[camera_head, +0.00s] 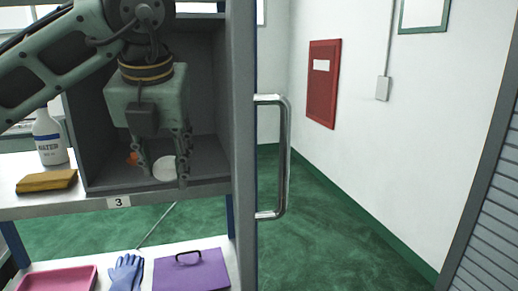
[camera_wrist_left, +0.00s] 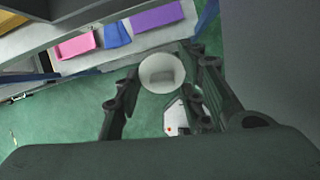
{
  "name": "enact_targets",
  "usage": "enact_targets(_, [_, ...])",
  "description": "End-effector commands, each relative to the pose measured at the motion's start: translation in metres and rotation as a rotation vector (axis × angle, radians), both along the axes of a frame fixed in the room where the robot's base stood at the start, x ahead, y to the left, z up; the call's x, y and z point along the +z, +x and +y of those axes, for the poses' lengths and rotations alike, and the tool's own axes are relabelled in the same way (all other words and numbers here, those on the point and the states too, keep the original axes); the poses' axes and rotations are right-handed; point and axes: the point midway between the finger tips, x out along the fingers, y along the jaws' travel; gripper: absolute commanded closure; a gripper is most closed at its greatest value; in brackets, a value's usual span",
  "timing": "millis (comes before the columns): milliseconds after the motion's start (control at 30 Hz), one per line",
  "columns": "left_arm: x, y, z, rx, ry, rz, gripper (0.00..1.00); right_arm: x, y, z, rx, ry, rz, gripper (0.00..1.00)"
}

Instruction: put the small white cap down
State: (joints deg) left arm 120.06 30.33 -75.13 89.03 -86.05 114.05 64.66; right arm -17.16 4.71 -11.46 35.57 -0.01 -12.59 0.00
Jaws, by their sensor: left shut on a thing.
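The small white cap (camera_head: 165,168) is a pale round piece between the fingertips of my left gripper (camera_head: 163,175). In the left wrist view the cap (camera_wrist_left: 162,73) shows as a white disc with a greyish patch in its middle, held between the two fingers. My left gripper is shut on it and points downward. In the head view it appears in front of the open grey compartment (camera_head: 205,155) marked 3. The wrist view shows green floor around and below the cap. My right gripper is not in view.
A small orange thing (camera_head: 132,158) is partly hidden behind a finger. A metal handle (camera_head: 284,155) is right.

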Motion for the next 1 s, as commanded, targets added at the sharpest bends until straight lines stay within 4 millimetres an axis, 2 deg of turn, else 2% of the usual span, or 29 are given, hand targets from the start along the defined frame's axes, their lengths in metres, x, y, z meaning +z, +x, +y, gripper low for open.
enact_targets(100, [-0.013, 0.001, 0.003, -0.087, -0.001, 0.001, 0.73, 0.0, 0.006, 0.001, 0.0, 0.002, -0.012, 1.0])
enact_targets(367, [-0.045, 0.001, 0.006, -0.321, -0.001, 0.003, 0.73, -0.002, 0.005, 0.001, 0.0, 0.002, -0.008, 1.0])
enact_targets(567, [-0.077, 0.0, 0.011, -0.568, -0.004, 0.004, 0.73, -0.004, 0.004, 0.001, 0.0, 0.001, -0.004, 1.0])
enact_targets(800, [-0.133, -0.008, 0.016, -1.014, -0.007, 0.006, 0.73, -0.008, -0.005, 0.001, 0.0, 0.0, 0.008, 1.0])
enact_targets(1000, [-0.177, -0.019, 0.02, -1.399, -0.007, 0.005, 0.73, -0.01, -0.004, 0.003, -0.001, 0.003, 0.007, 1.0])
